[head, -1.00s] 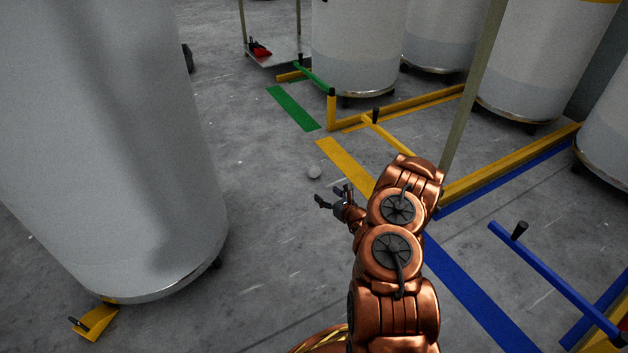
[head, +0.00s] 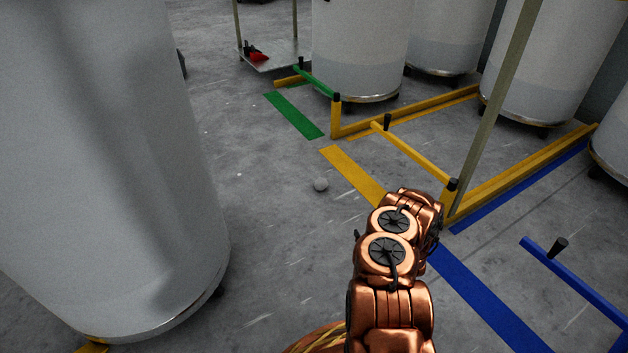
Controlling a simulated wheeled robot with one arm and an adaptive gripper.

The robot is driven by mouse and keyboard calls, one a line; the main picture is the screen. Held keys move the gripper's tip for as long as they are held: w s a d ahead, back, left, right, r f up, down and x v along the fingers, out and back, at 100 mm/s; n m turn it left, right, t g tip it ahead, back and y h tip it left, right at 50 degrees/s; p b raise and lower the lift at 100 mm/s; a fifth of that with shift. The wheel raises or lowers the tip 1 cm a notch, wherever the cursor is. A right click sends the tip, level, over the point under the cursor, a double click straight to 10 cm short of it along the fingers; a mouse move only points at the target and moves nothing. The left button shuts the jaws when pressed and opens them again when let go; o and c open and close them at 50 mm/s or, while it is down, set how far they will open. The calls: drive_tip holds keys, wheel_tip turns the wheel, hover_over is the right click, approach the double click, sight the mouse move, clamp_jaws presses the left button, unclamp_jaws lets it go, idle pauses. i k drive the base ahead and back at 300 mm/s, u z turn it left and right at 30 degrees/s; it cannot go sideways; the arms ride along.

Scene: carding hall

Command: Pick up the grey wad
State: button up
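The grey wad (head: 321,184) is a small, pale, roundish lump on the concrete floor, just left of the yellow floor stripe. It lies in the open, with nothing touching it. My copper arm reaches forward from the bottom of the view and ends short of the wad, below and to its right. My gripper is almost wholly hidden behind the arm; only a small dark tip (head: 357,236) shows at the arm's left edge. Whether the fingers are open or shut cannot be seen.
A large white can (head: 110,170) on casters fills the left. The yellow stripe (head: 352,174), yellow rail (head: 415,152) and a slanted post (head: 497,100) stand to the right. A blue bar (head: 575,280) is at lower right. Floor around the wad is clear.

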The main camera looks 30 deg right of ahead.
sight(321, 183)
drive_tip(key=i, duration=1.05)
